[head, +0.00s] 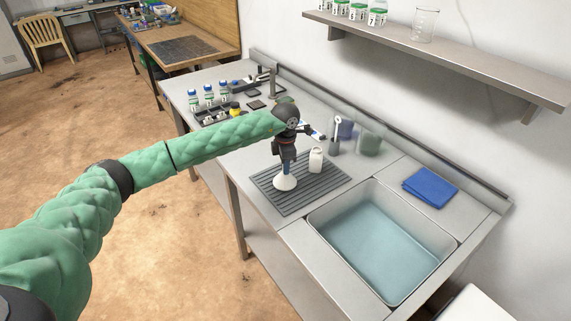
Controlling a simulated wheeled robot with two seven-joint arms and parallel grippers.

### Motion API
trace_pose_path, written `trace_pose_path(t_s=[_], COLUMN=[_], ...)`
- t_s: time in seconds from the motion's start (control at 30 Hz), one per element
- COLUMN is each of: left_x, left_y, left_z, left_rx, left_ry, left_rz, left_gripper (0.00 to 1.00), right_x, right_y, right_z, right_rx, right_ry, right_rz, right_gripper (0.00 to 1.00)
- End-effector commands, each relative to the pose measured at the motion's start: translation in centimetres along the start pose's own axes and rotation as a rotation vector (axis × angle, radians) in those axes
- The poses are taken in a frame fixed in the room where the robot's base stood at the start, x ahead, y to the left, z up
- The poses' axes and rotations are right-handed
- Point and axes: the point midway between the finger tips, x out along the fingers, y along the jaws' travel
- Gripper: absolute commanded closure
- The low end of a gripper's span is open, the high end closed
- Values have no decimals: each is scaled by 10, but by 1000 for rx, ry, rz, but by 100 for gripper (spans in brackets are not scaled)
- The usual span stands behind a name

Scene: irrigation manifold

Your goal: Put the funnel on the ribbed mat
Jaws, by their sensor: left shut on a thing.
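The white funnel (285,182) is at the left part of the grey ribbed mat (300,198), wide end down. My left gripper (286,161) points down from above and is shut on the funnel's upper part. The funnel's rim appears to be at the mat's surface, but I cannot tell whether it touches. The gripper hides the top of the funnel. My right gripper is not in view.
A white bottle (316,160) stands on the mat just right of the funnel. A basin of water (385,240) lies to the right, with a folded blue cloth (431,187) beyond it. Several small bottles (209,95) stand at back left.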

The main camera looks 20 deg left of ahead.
Motion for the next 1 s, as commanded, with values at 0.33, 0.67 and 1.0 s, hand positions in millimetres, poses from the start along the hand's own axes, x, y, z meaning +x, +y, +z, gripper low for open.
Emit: trace_pose_path(t_s=[0.33, 0.67, 1.0], left_x=[8, 10, 10], left_y=[0, 0, 0], left_z=[0, 0, 0], left_rx=[1, 1, 1], left_ry=[-1, -1, 0], left_rz=[1, 1, 1], left_gripper=[100, 81, 63], right_x=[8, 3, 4], right_y=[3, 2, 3], right_z=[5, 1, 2], right_rx=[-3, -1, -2], right_ry=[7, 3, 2], right_rz=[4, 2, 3], right_gripper=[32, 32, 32])
